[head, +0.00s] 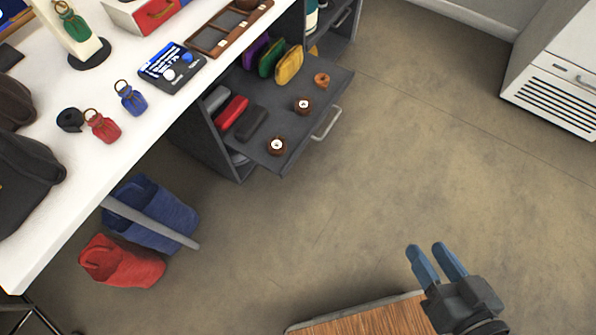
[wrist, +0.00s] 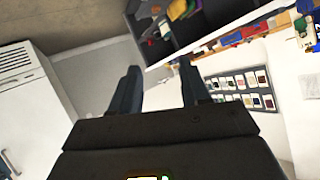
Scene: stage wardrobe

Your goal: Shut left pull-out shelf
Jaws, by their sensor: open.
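The left pull-out shelf (head: 300,128) is a dark grey board slid out from under the white table in the head view. Its pale bar handle (head: 326,124) is on the front edge, facing the open floor. Coloured pouches, dark and red cases, two round brown items and an orange ring lie on it. My gripper (head: 427,248) is open and empty over the floor, lower right of the shelf and well apart from the handle. Its two blue-grey fingers also show in the wrist view (wrist: 160,70). A dark shelf unit with coloured items appears beyond them there.
A second dark unit with a handle (head: 343,17) stands farther back. A blue bag (head: 160,215) and a red bag (head: 122,262) are on the floor beneath the table. A white vented cabinet (head: 555,95) stands at right. The floor between shelf and gripper is clear.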

